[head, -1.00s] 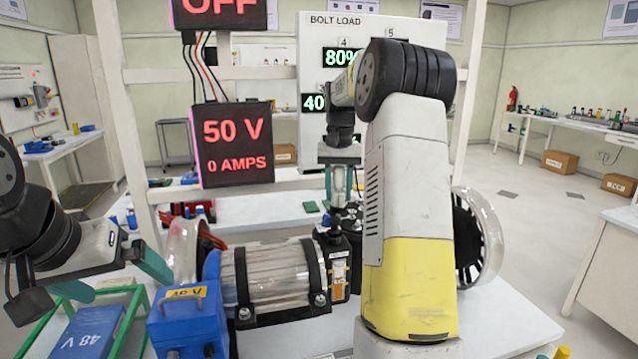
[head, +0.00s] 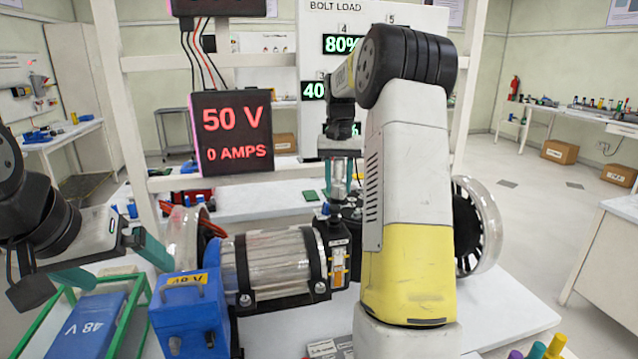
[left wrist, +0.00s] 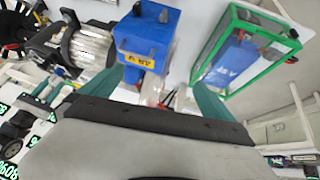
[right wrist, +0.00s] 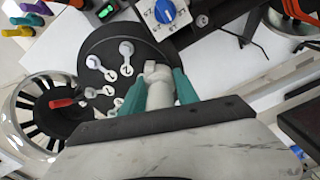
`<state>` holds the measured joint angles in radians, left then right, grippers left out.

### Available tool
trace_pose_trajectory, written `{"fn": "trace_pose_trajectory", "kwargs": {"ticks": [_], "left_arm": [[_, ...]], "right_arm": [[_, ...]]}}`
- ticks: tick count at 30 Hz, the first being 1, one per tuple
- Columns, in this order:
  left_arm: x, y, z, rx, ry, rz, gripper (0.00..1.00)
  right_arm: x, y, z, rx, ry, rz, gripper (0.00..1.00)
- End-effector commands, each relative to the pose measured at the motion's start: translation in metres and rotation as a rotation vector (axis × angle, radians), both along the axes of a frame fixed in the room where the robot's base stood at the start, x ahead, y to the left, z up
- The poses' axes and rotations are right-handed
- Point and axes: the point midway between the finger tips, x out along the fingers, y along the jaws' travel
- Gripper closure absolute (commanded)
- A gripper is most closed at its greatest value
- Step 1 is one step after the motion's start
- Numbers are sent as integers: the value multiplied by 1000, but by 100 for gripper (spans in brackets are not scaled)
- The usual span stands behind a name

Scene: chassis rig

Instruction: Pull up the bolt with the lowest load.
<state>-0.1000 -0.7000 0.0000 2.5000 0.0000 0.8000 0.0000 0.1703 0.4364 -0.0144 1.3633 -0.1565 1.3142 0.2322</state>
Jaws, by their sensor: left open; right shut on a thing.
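My right gripper (right wrist: 158,88) is shut on a grey bolt (right wrist: 157,72) that stands on a round black hub (right wrist: 108,38). Several white numbered tags (right wrist: 126,50) lie around it on the hub. In the head view my right gripper (head: 340,172) points down over the dark hub, largely hidden by my right arm. The bolt load board (head: 312,40) shows 80% under 4 and a reading starting with 40 below; my arm covers the other readings. My left gripper (head: 120,262) is open and empty, left of the blue box (head: 188,312).
A display (head: 232,130) reads 50 V and 0 AMPS. A clear cylinder (head: 265,265) lies across the table. A green-framed tray holds a blue 48 V box (head: 88,325). A clear-rimmed wheel (head: 485,225) stands at right. Coloured pegs (head: 555,345) stand at front right.

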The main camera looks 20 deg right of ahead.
Motion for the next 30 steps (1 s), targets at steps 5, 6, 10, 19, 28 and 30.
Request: {"fn": "trace_pose_trajectory", "kwargs": {"ticks": [5,6,10,19,28,30], "left_arm": [[0,0,0,0,0,0,0],[0,0,0,0,0,0,0],[0,0,0,0,0,0,0],[0,0,0,0,0,0,0],[0,0,0,0,0,0,0],[0,0,0,0,0,0,0]], "right_arm": [[0,0,-2,0,0,0,99],[0,0,-2,0,0,0,99],[0,0,-4,0,0,0,99],[0,0,-7,0,0,0,99],[0,0,-11,0,-1,0,99],[0,0,-12,0,-1,0,99]]}}
